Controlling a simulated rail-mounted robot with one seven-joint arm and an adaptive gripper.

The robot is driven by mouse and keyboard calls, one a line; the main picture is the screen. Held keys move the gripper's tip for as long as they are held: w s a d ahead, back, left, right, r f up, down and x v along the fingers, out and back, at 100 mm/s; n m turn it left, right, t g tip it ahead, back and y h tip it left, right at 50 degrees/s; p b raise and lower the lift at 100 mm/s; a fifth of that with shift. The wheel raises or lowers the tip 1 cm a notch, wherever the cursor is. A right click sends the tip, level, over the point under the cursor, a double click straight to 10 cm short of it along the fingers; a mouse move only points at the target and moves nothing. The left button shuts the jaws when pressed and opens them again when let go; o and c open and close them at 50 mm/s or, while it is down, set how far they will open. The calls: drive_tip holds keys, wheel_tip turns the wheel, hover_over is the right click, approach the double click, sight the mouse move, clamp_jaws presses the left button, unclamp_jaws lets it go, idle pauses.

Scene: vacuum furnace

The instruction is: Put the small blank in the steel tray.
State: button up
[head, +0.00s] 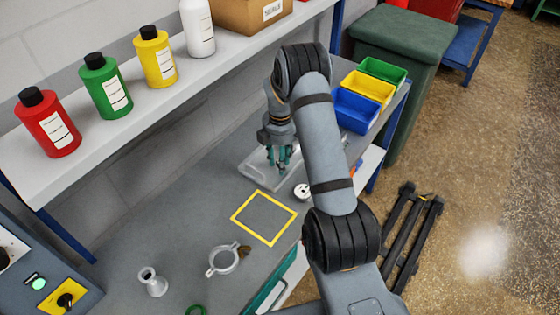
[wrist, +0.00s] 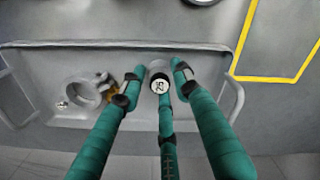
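The steel tray (head: 250,174) lies on the bench below my gripper (head: 277,160). In the wrist view the tray (wrist: 210,92) spans the middle of the picture. A small round piece with a marked pale face and dark rim (wrist: 159,84), which looks like the small blank, shows between the fingertips, over the tray. My gripper (wrist: 157,78) has its teal fingers spread around it, with visible gaps at the left and right fingers. The middle finger partly overlaps it, so contact there is unclear. The fingers hide it in the head view.
A ring clamp (wrist: 84,92) lies in the tray's left part in the wrist view. A round metal piece (head: 302,191) stands just outside the tray. A yellow-outlined square (head: 264,218) is empty. Another clamp (head: 223,260) and a flared fitting (head: 152,283) lie nearer. Coloured bins (head: 356,110) stand behind.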

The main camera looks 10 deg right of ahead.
drive_tip(key=shift+o, duration=1)
drive_tip(key=shift+r, duration=0.3)
wheel_tip(320, 180, up, 12)
drive_tip(key=shift+b, duration=0.4)
drive_tip(key=shift+f, duration=0.15)
